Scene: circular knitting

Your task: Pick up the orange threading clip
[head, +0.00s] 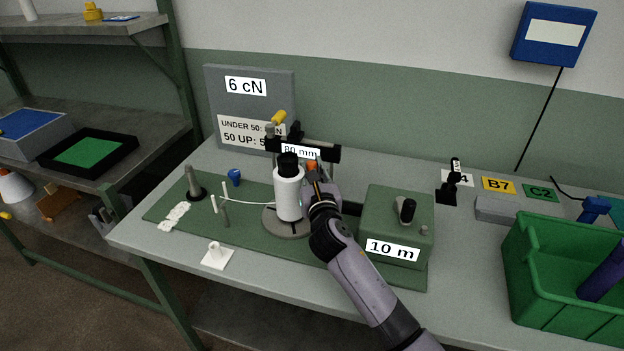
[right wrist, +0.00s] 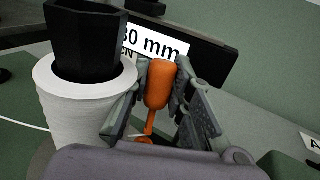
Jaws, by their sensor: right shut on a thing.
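The orange threading clip (right wrist: 158,84) shows in the right wrist view as a rounded handle with a thin stem below it. It stands about upright between the fingers of my right gripper (right wrist: 165,105), which is shut on it. In the head view only a small orange part of the clip (head: 312,165) shows above my right gripper (head: 315,182); the rest is hidden. The clip is just right of the white yarn cone (head: 288,196), which has a black top. My left gripper is not in view.
A green box labelled 10 m (head: 385,215) stands right of my right arm. Behind the cone is a black bar with an 80 mm label (head: 300,151). A green crate (head: 560,290) is at the right. White yarn runs left from the cone.

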